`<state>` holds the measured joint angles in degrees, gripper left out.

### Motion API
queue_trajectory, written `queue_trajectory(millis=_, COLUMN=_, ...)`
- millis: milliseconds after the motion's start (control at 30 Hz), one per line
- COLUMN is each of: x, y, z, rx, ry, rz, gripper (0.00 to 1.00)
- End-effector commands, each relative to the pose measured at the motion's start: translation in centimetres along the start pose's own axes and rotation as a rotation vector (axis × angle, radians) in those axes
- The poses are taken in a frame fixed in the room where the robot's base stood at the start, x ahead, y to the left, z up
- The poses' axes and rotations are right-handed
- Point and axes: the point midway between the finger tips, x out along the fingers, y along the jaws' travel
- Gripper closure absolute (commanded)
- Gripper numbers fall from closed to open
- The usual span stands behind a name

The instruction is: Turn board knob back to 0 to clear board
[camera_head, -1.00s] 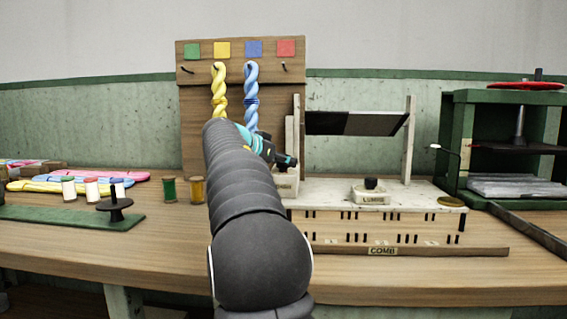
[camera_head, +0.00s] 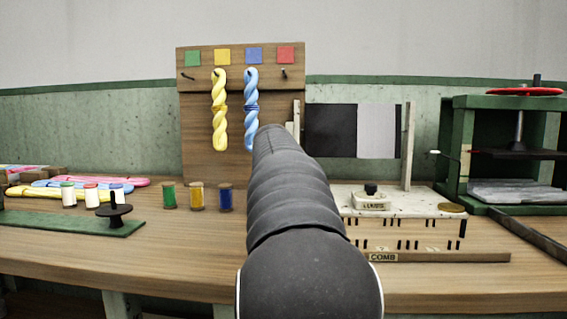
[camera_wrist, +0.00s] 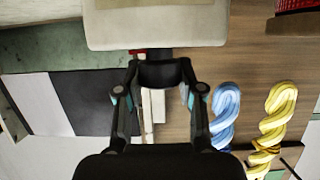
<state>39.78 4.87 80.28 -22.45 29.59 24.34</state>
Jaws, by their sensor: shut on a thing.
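The board (camera_head: 330,130), half dark and half pale, stands upright in its frame, facing me; it also shows in the wrist view (camera_wrist: 85,104). In the wrist view, my gripper (camera_wrist: 161,72) is shut on a dark round knob (camera_wrist: 160,76) that sticks out from a cream block (camera_wrist: 155,24). The knob's markings cannot be read. In the head view, my arm hides my gripper, the knob and the left part of the stand. A second black knob (camera_head: 370,189) sits on a cream block with a label on the stand.
Blue (camera_head: 251,105) and yellow (camera_head: 219,110) skeins hang from the peg board (camera_head: 190,110). Several thread spools, including a green one (camera_head: 168,195), stand left of my arm. A green press (camera_head: 452,150) stands at the right. The front table strip is clear.

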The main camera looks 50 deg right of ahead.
Motion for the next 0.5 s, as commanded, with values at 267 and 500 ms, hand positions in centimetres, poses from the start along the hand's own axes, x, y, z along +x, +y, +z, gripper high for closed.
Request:
queue_trajectory(millis=267, x=-0.07, y=0.17, z=-0.14, rx=-0.042, ry=0.001, rz=-0.111, gripper=0.97)
queue_trajectory(millis=500, x=0.07, y=0.23, z=0.05, rx=-0.084, ry=0.000, rz=-0.209, gripper=0.97)
